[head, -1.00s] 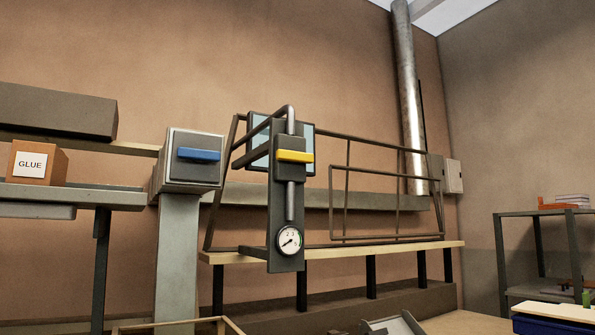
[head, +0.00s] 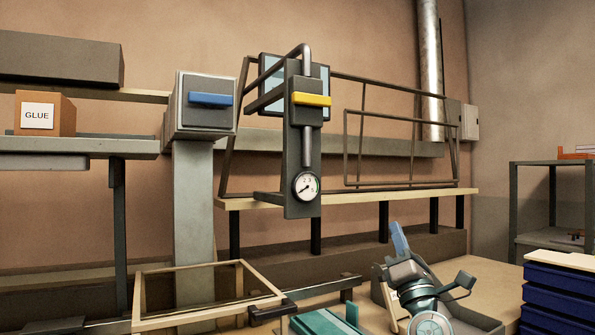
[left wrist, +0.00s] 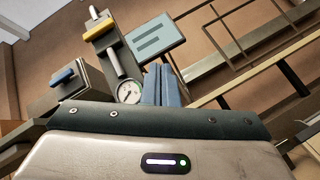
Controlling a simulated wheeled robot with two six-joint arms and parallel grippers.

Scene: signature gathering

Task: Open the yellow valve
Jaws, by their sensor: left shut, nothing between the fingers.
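The yellow valve handle (head: 312,100) lies horizontal on a dark upright panel with a grey pipe and a round gauge (head: 306,186). It also shows at the upper left of the left wrist view (left wrist: 99,30), above the gauge (left wrist: 130,91). My left gripper (head: 399,238) is below and to the right of the valve in the head view, well apart from it. Its blue fingers (left wrist: 163,85) are shut together, point upward and hold nothing. My right gripper is not in view.
A blue handle (head: 211,99) sits on a grey box left of the valve. A metal frame (head: 402,147) stands behind and to the right. A glue box (head: 44,114) is on the left shelf. A wooden frame (head: 240,280) is low in front; blue drawers (head: 556,290) stand at lower right.

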